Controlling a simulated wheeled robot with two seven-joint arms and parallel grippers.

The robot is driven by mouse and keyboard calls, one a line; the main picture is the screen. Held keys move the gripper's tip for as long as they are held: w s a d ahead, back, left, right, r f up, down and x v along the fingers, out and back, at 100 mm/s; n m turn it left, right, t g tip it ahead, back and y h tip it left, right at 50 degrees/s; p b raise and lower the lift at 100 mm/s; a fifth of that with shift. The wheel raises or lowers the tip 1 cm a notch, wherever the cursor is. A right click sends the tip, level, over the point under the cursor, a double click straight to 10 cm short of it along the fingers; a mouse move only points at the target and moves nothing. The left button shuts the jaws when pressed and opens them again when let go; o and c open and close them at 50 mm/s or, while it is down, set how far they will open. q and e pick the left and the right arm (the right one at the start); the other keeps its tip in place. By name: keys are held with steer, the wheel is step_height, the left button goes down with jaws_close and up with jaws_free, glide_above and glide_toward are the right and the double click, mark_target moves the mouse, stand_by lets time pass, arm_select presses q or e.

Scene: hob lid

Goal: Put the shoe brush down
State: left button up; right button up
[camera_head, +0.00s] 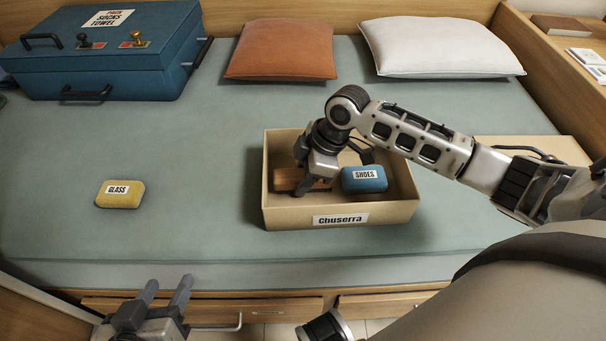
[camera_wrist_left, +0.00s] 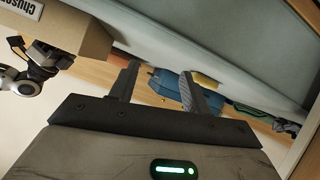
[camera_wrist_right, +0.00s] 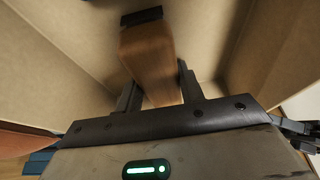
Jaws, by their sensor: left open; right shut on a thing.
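The shoe brush (camera_wrist_right: 150,55) is a brown wooden block with a dark end. My right gripper (camera_wrist_right: 157,92) is shut on it, inside the cardboard box labelled "Chuserra" (camera_head: 340,220). In the head view the brush (camera_head: 288,180) shows in the left part of the box, partly hidden by my right gripper (camera_head: 312,188). I cannot tell whether the brush touches the box floor. A blue sponge labelled "SHOES" (camera_head: 364,180) lies in the box to the right of the brush. My left gripper (camera_head: 165,290) is open and empty near the bed's front edge; it also shows in the left wrist view (camera_wrist_left: 158,85).
A yellow sponge labelled "GLASS" (camera_head: 120,195) lies on the green mattress (camera_head: 190,150) left of the box. A blue case (camera_head: 110,65) stands at back left. An orange pillow (camera_head: 283,50) and a white pillow (camera_head: 440,48) lie at the back.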

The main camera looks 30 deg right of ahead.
arm_select(q)
steer(key=shift+f, duration=0.15)
arm_select(e)
steer(key=o, duration=1)
arm_select(q)
steer(key=shift+w, duration=0.1)
arm_select(e)
steer(key=p+v, duration=0.3)
steer(key=v, duration=0.8)
steer(key=shift+r+p, duration=0.3)
arm_select(q)
steer(key=shift+s+a+f+g+y, duration=0.25)
steer(key=shift+s+a+g+y, duration=0.2)
steer(key=shift+a+g, duration=0.2)
arm_select(e)
steer(key=shift+d+r, duration=0.1)
steer(key=shift+r, duration=0.2)
